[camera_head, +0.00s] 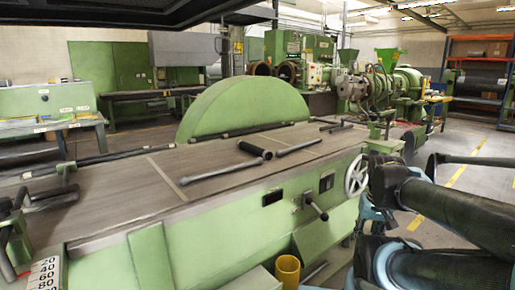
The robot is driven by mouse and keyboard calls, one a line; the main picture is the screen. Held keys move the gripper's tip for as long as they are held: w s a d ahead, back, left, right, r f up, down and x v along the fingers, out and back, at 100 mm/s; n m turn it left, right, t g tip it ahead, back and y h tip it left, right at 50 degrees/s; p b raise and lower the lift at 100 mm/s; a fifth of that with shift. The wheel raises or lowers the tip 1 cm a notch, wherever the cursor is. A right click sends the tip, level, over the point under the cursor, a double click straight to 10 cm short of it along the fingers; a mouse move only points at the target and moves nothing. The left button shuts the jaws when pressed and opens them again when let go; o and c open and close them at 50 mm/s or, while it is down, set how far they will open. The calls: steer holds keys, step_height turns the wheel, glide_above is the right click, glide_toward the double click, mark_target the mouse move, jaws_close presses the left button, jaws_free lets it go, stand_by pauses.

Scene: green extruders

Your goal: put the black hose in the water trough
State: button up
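A short black cylindrical piece (255,151), which may be the black hose, lies on the flat brown-grey top of the long green machine (110,190). It lies beside a grey rod (298,147) and close to a longer grey rod (221,171). I cannot tell which part is the water trough; no water is visible. The black tubes with blue-grey joints at the right appear to be my arm. My gripper's fingertips cannot be made out.
A green half-disc (243,107) stands up behind the machine top. A handwheel (356,176) and a lever (316,207) stick out in front. A yellow cylinder (287,271) stands low at the front. Open floor (465,190) with yellow lines lies at the right.

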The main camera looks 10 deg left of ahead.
steer(key=shift+w+a, duration=0.2)
steer(key=shift+w, duration=0.1)
steer(key=shift+o, duration=0.8)
steer(key=o, duration=0.3)
steer(key=shift+s+a+r, duration=0.1)
steer(key=shift+s+r, duration=0.1)
steer(key=shift+r, duration=0.1)
steer(key=w+a+r+n, duration=0.2)
steer(key=w+a+r, duration=0.4)
steer(key=a+r, duration=0.3)
steer(key=w+a+r+n+g+y, duration=0.1)
steer(key=w+a+r+n, duration=0.2)
steer(key=w+a+r, duration=0.6)
steer(key=w+a+r+n, duration=0.2)
steer(key=w+a+r, duration=0.2)
steer(key=a+r, duration=0.55)
steer(key=w+a+r+n, duration=0.2)
steer(key=a+r+n, duration=0.1)
steer(key=a+r, duration=0.65)
glide_above(253, 145)
steer(key=d, duration=0.1)
steer(key=f, duration=1.3)
steer(key=shift+s, duration=0.3)
steer(key=shift+w+a+f, duration=0.15)
steer(key=shift+f, duration=0.65)
steer(key=shift+w+a+f, duration=0.15)
steer(key=shift+f, duration=0.7)
steer(key=shift+w+a+f, duration=0.15)
steer(key=shift+f, duration=0.65)
